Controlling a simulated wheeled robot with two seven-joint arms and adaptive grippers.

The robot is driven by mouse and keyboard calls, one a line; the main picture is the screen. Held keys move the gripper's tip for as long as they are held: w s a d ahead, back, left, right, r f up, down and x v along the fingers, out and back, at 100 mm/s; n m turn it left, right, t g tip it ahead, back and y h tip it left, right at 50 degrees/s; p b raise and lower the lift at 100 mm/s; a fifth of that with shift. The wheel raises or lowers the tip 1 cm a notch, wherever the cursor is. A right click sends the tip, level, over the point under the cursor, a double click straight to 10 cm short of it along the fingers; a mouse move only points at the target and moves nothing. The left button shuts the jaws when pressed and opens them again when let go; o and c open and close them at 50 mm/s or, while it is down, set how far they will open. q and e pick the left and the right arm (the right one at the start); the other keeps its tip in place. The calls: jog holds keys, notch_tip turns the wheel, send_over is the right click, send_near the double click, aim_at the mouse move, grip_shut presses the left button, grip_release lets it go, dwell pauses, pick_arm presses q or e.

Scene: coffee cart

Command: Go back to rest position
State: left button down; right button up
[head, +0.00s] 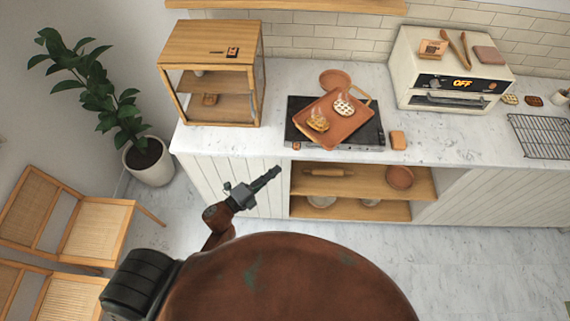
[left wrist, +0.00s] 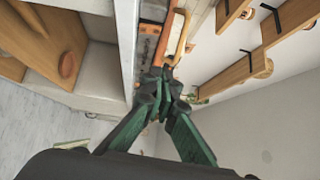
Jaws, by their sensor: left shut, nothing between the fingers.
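My left gripper (head: 268,177) is in front of the counter's white left cabinet front, below the counter top and apart from it. Its fingers are together and empty. In the left wrist view the green-tinted fingers (left wrist: 165,85) meet at their tips, with the counter edge behind them. My right gripper does not show in either view.
The marble counter (head: 430,150) holds a wooden display case (head: 210,80), a terracotta tray (head: 330,133) with two waffles over a black cooktop (head: 300,140), and an oven (head: 450,80). An open shelf (head: 350,183) is below. A plant (head: 150,160) and chairs (head: 75,215) stand left.

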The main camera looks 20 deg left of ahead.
pick_arm(q)
jog(key=shift+s+a+r, duration=0.1)
jog(key=shift+s+a, duration=0.25)
jog(key=shift+s, duration=0.3)
